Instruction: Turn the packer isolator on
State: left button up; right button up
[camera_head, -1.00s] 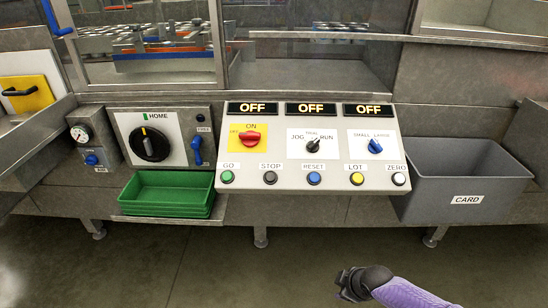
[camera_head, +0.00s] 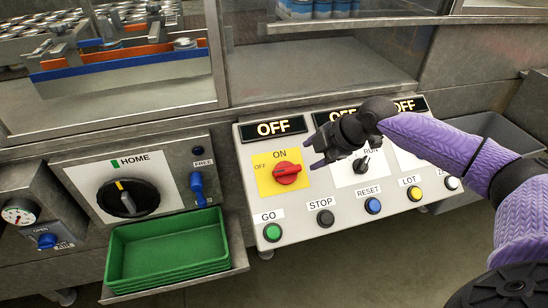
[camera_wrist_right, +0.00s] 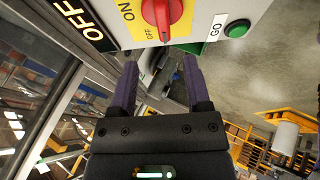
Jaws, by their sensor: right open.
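The isolator is a red rotary knob (camera_head: 287,174) on a yellow plate (camera_head: 267,182) marked OFF and ON, at the left of the sloped control panel. The display above it (camera_head: 274,128) reads OFF. In the right wrist view the red knob (camera_wrist_right: 161,12) is at the top, just beyond the fingers. My right gripper (camera_head: 313,154) is in front of the panel, up and right of the knob and apart from it. Its two fingers (camera_wrist_right: 158,85) are spread with nothing between them. My left gripper is not in view.
The panel also has a black JOG/RUN selector (camera_head: 361,165) and a row of buttons including green GO (camera_head: 272,232). A black HOME dial (camera_head: 126,198) and blue FREE lever (camera_head: 198,188) are to the left.

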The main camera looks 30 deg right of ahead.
aim_at(292, 169)
jog(key=b+x, duration=0.1)
jog(key=x, duration=0.2)
jog(key=b+x, duration=0.1)
jog(key=x, duration=0.3)
jog(key=shift+s+f, duration=0.1)
jog(key=shift+f, duration=0.3)
jog(key=shift+w+a+f+b, duration=0.15)
jog(key=shift+w+f+b, duration=0.25)
jog(key=shift+f, duration=0.1)
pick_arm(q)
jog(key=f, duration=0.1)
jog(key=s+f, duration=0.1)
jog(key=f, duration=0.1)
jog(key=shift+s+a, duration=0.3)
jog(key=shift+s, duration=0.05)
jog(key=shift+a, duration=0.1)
pick_arm(e)
jog(key=shift+c, duration=0.9)
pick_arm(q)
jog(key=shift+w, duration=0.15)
pick_arm(e)
grip_shut()
